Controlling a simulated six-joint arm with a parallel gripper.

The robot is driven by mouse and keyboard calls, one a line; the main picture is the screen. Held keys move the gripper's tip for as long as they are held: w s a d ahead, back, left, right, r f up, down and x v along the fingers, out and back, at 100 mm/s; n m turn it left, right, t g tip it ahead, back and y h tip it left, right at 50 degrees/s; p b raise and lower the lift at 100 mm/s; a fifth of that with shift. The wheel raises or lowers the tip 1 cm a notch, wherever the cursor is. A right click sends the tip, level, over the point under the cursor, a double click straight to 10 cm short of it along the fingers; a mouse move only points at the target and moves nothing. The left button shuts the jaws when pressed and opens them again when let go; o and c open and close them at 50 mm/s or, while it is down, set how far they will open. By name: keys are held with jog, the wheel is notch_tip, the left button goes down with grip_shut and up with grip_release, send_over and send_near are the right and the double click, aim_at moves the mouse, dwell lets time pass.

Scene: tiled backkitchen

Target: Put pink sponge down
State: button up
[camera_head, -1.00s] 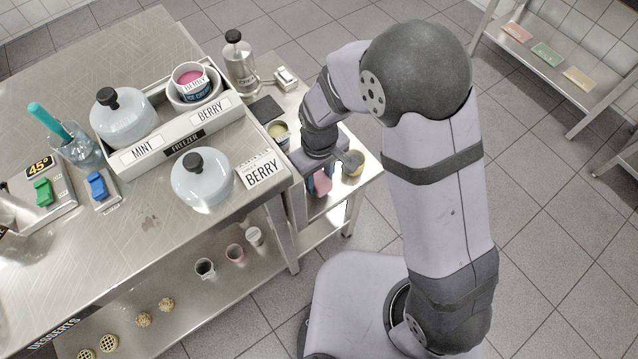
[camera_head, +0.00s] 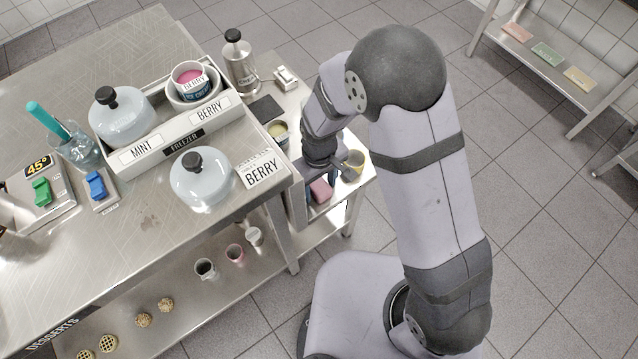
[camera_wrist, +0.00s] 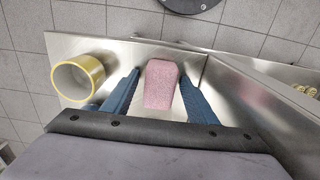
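The pink sponge (camera_head: 320,190) is at the small steel side table (camera_head: 341,188), near its front edge, below my gripper (camera_head: 318,178). In the wrist view the sponge (camera_wrist: 161,85) lies upright in the picture between the two blue fingers of my gripper (camera_wrist: 160,76). A narrow strip of steel shows between the sponge and each finger, so the gripper looks open around it. The sponge appears to rest on the steel surface. In the head view my wrist hides most of the fingers.
A yellow-rimmed cup (camera_wrist: 78,77) stands left of the fingers in the wrist view; it also shows in the head view (camera_head: 353,166). The main counter (camera_head: 150,215) borders on the left.

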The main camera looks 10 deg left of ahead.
aim_at(319, 185)
notch_tip(319, 185, up, 12)
jog(key=shift+r+p, duration=0.15)
jog(key=shift+p, duration=0.2)
dwell(0.5)
jog(key=s+d+r+m, duration=0.1)
jog(key=s+d+m, duration=0.2)
jog(key=d, duration=0.7)
jog(key=s+d+r+m, duration=0.1)
jog(key=s+d+m, duration=0.3)
jog(key=d, duration=0.7)
jog(key=shift+s+d+r+m, duration=0.25)
jog(key=shift+r+m, duration=0.1)
jog(key=shift+m, duration=0.65)
